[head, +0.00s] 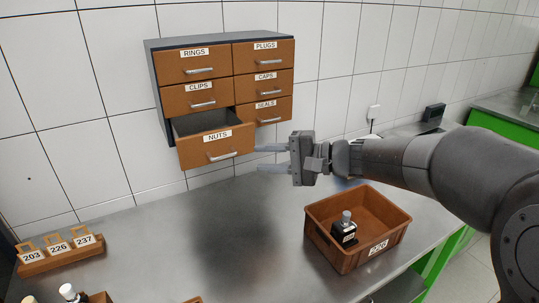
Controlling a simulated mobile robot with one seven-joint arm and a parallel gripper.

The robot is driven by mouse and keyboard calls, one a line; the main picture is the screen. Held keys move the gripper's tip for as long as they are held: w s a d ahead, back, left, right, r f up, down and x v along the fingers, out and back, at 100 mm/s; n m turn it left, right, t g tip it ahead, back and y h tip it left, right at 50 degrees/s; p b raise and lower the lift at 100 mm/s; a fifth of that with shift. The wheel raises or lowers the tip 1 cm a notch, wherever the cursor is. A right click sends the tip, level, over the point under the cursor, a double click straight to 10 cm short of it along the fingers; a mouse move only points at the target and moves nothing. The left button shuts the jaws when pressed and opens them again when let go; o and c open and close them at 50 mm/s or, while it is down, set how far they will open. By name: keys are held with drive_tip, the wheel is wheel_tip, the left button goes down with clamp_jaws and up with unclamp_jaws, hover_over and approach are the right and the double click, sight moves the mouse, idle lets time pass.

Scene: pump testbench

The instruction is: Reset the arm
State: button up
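My gripper (272,158) is level in the middle of the head view, its two fingers apart and pointing left. Nothing shows between the fingers. The fingertips are close to the right side of the NUTS drawer (206,162), near its handle; whether they touch it I cannot tell. My arm reaches in from the right edge above the bench. The NUTS drawer is pulled out, and the part of its inside that shows looks empty.
The wall cabinet (156,86) has several other drawers, all shut. A brown crate marked 226 (333,250) holds a black bottle (343,231) below my arm. A rack with tags 203, 226 and 237 (66,258) stands left. The middle of the metal bench (235,235) is clear.

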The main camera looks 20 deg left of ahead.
drive_tip(key=s+d+f+t+h, duration=0.2)
drive_tip(key=s+d+h, duration=0.3)
drive_tip(key=d, duration=0.5)
drive_tip(key=s+d+f+n+t+h, duration=0.1)
drive_tip(key=s+d+f+h, duration=0.3)
drive_tip(key=s+d, duration=0.4)
drive_tip(key=s+d+f+t+h, duration=0.2)
drive_tip(key=s+d+h, duration=0.4)
drive_tip(key=d, duration=0.8)
drive_tip(key=shift+s+f+n+t+h, duration=0.3)
drive_tip(key=shift+f+t+h, duration=0.1)
drive_tip(key=shift+f+h, duration=0.25)
